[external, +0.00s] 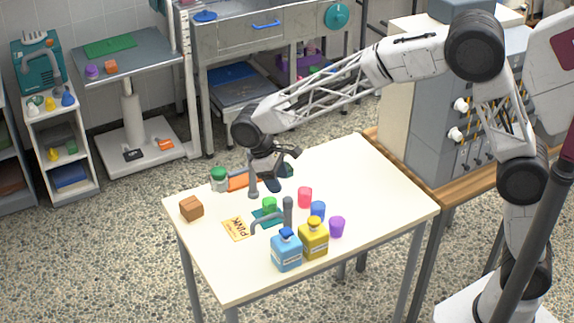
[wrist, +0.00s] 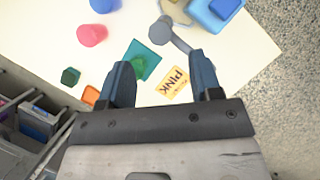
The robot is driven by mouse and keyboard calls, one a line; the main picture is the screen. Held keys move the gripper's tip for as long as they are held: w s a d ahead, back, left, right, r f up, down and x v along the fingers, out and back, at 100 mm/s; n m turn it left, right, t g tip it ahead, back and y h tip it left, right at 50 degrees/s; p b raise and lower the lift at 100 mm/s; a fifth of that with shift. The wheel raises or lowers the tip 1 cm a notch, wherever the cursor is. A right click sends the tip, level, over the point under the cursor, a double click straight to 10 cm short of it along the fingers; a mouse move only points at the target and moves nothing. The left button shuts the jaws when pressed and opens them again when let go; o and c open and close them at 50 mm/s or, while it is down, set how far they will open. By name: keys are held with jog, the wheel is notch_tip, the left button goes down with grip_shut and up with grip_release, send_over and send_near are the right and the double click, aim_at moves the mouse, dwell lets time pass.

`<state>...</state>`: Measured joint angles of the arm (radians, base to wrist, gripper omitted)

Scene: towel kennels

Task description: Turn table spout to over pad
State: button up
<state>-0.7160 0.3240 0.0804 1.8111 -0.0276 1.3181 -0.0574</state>
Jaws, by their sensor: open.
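The grey table spout (external: 288,209) rises near the front middle of the table. Its bent arm reaches left from the post in the external view. In the wrist view, the spout (wrist: 161,32) angles down and right, beside the teal pad (wrist: 147,54) rather than over it. The pad (external: 258,214) lies flat with a green block (external: 269,204) at it. My gripper (external: 263,190) is open and empty, pointing down above the table. Its fingertips (wrist: 160,65) show in the wrist view, the right one partly hiding the spout's end.
A blue bottle (external: 286,252) and a yellow bottle (external: 313,240) stand close to the spout. Red (external: 305,197), blue (external: 318,209) and purple (external: 337,228) cups stand right of it. A PINK card (external: 236,229) lies left, with a brown box (external: 191,209) beyond. The table's right back is clear.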

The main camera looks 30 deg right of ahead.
aim_at(287, 199)
jog(key=shift+f, duration=0.1)
jog(key=shift+x, duration=3.8)
grip_shut()
